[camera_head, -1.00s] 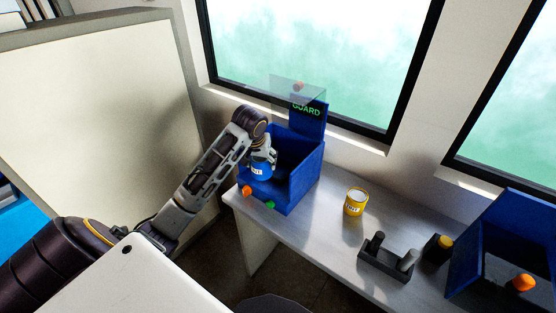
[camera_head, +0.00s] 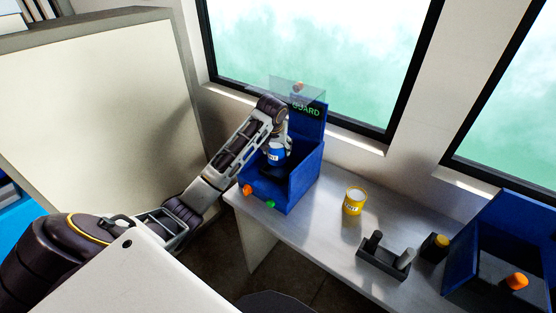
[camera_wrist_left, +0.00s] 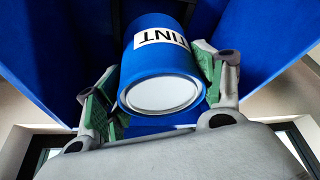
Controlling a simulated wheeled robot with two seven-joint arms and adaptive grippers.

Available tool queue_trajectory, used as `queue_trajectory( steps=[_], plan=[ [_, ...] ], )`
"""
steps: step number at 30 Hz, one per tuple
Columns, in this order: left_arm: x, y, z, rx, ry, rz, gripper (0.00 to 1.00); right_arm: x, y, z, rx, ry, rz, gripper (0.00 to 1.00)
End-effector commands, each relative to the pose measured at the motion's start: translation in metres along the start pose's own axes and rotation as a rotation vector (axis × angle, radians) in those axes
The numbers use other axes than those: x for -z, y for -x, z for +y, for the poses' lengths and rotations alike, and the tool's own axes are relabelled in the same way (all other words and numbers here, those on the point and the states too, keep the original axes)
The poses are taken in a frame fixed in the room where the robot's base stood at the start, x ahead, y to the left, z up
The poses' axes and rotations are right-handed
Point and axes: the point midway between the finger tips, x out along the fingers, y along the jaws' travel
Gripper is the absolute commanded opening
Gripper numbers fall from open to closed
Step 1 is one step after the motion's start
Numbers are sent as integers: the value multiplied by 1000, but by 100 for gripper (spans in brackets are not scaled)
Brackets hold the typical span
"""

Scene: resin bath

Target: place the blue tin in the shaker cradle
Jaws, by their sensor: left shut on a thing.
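The blue tin (camera_head: 276,155), with a white label, is held upright in my left gripper (camera_head: 277,146), inside the open-fronted blue shaker box marked GUARD (camera_head: 304,170). In the left wrist view the tin (camera_wrist_left: 160,75) sits between the two green-padded fingers of the left gripper (camera_wrist_left: 157,95), with blue walls around it. The cradle inside the box is mostly hidden by the tin and gripper, so I cannot tell whether the tin touches it. My right gripper is not in view.
A yellow tin (camera_head: 354,201) stands on the grey bench (camera_head: 318,220) right of the box. Beyond it are a dark holder with grey posts (camera_head: 383,262), a small yellow-topped block (camera_head: 435,247) and another blue box (camera_head: 463,262). Orange and green buttons (camera_head: 270,204) line the shaker's front.

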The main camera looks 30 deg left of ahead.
Motion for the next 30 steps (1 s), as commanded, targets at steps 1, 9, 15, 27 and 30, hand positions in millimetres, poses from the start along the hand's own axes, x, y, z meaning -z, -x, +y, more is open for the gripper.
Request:
queue_trajectory(
  steps=[1, 9, 15, 27, 30],
  plan=[
    [4, 1, 2, -1, 0, 3, 28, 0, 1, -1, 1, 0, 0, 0],
    [-4, -17, 1, 0, 0, 1, 28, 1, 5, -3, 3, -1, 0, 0],
    [-5, -19, 1, 0, 0, 2, 28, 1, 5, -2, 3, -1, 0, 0],
    [-10, -30, 1, 1, -1, 0, 28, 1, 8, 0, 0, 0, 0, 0],
    [-15, -42, 1, 1, -1, 0, 28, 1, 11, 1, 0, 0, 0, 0]
  ],
)
